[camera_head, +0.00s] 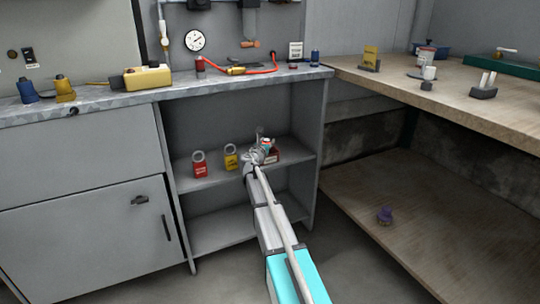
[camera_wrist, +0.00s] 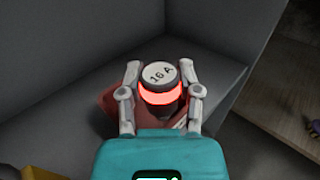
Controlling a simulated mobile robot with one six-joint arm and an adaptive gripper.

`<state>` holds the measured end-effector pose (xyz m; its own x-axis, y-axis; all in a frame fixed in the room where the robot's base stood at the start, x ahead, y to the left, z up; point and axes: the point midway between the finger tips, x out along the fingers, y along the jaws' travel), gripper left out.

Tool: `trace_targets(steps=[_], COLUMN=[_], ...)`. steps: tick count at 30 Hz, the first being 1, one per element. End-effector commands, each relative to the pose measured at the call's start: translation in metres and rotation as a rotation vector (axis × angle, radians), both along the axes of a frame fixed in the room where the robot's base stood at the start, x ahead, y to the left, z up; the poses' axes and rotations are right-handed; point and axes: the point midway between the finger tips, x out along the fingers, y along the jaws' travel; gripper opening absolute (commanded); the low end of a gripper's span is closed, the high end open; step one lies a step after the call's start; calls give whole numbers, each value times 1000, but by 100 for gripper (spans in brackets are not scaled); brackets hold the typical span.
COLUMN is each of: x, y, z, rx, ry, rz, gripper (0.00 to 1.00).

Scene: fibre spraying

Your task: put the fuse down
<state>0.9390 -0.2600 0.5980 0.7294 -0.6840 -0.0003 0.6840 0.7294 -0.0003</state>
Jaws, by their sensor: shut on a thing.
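My gripper (camera_head: 262,150) reaches into the open shelf bay under the counter. In the wrist view its two fingers (camera_wrist: 160,82) are shut on the fuse (camera_wrist: 160,74), one finger on each side. The fuse has a pale round top marked "16 A", a glowing red band and a dark lower body. A red object (camera_wrist: 112,104) shows behind and below the fuse; in the head view a red box (camera_head: 273,156) lies on the upper shelf beside my gripper. I cannot tell whether the fuse or my gripper touches it.
A red padlock-like tag (camera_head: 200,168) and a yellow one (camera_head: 231,160) stand on the upper shelf (camera_head: 215,181), left of my gripper. The lower shelf (camera_head: 220,232) is empty. A wooden bench (camera_head: 465,100) stands to the right, with a purple object (camera_head: 384,215) on its lower board.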

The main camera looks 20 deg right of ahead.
Motion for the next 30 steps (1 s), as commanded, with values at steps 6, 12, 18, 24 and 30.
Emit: trace_targets(steps=[6, 12, 18, 24, 30], x=[2, 2, 5, 8, 8], y=[-2, -2, -4, -8, -7], z=[-4, -4, -9, -24, -40], rx=[0, 0, 0, 0, 2], ry=[0, 0, 0, 0, -1], rz=[0, 1, 1, 1, 2], gripper=[0, 0, 0, 0, 0])
